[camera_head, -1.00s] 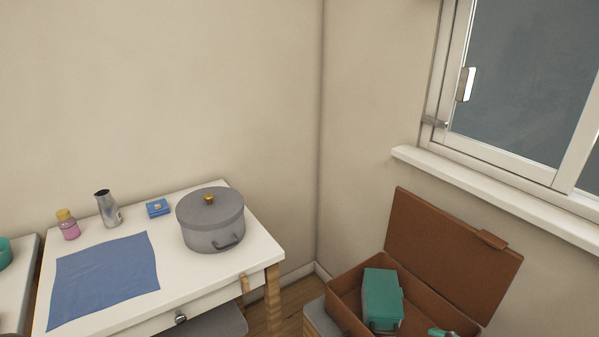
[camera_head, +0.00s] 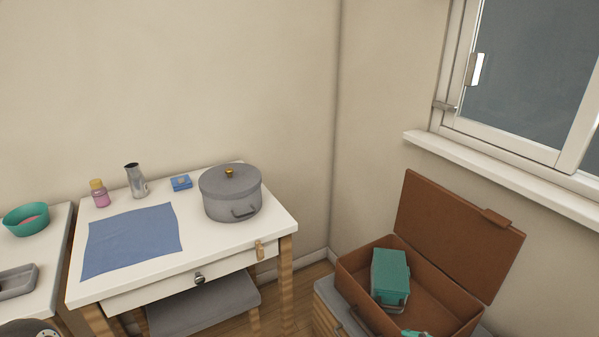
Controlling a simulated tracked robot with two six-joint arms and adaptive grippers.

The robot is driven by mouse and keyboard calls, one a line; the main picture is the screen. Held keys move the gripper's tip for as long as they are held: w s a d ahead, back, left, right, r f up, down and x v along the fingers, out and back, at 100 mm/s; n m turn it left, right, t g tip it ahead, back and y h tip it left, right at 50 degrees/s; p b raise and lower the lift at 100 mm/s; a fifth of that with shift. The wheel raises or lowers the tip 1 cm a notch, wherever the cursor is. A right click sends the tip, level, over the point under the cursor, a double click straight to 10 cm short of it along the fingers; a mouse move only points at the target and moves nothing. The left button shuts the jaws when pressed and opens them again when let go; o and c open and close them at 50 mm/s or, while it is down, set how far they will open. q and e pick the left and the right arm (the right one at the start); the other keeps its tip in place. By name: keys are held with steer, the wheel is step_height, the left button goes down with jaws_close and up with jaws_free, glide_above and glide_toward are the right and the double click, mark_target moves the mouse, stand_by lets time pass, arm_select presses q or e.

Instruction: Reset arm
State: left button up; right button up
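Neither of my grippers can be made out in the head view. A dark rounded part, perhaps of my own body, shows at the bottom left corner, but no fingers are visible on it. A white table stands at the left with a grey lidded pot (camera_head: 231,194) near its right end. A blue cloth (camera_head: 131,240) lies flat at the table's front left.
A pink bottle (camera_head: 99,194), a metal pitcher (camera_head: 136,181) and a small blue box (camera_head: 181,183) stand along the table's back. A teal bowl (camera_head: 26,219) and grey tray (camera_head: 17,282) sit further left. An open brown case (camera_head: 460,240) holds a green box (camera_head: 390,276).

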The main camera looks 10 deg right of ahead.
steer(key=a+f+m+g+b, duration=0.3)
steer(key=a+f+m+b, duration=0.3)
steer(key=a+f, duration=1.05)
steer(key=s+a+f+m+g+h+b, duration=0.1)
steer(key=s+f+m+g+h, duration=0.15)
steer(key=s+f+m, duration=0.4)
steer(key=s+f+m+g+h, duration=0.2)
steer(key=s+f+m+g, duration=0.2)
steer(key=s+m, duration=0.5)
step_height(320, 180, up, 22)
steer(key=p, duration=2.1)
steer(key=shift+w+f, duration=0.2)
steer(key=shift+w, duration=0.15)
